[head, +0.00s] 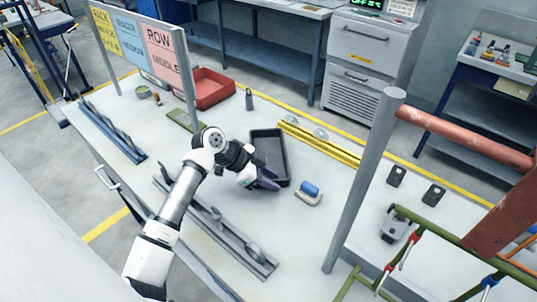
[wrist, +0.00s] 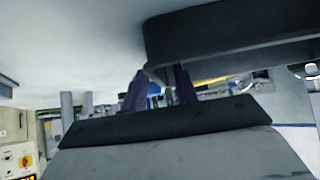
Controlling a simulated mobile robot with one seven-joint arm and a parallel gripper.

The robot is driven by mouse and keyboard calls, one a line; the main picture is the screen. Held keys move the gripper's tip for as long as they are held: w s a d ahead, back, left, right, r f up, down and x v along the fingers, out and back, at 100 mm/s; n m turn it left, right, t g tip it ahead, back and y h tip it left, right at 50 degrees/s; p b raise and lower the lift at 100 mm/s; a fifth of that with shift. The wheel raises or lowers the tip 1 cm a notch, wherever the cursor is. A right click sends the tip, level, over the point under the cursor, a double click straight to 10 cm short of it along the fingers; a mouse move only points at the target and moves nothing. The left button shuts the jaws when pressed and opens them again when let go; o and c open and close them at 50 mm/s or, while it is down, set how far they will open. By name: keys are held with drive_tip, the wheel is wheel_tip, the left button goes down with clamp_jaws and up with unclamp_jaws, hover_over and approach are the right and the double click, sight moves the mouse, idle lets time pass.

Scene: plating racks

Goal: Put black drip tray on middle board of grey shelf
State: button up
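The black drip tray (head: 284,172) is a shallow rectangular tray lying on the light worktable in the head view. My gripper (head: 268,182) is at its near left side, with dark purple fingers by the near end wall. In the wrist view, the tray (wrist: 235,35) fills the upper right. My gripper's two fingers (wrist: 160,90) show below its corner with a gap between them. The fingers look open, and the tray's edge is close to or between them; I cannot tell if they touch it. I cannot make out a grey shelf with a middle board for sure.
A blue and white block (head: 309,193) lies right of the tray. Yellow rails (head: 320,145) lie behind it and a grey rail (head: 225,235) in front. A red bin (head: 212,88) is at the back. A grey post (head: 362,180) stands right; a sign board (head: 140,45) stands left.

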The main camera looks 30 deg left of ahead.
drive_tip(key=shift+w+d+f, duration=0.1)
drive_tip(key=shift+d+f, duration=0.1)
drive_tip(key=shift+f, duration=0.05)
drive_tip(key=shift+c, duration=0.4)
clamp_jaws()
drive_tip(key=shift+r, duration=0.1)
wheel_tip(320, 180, up, 20)
drive_tip(key=b, duration=0.5)
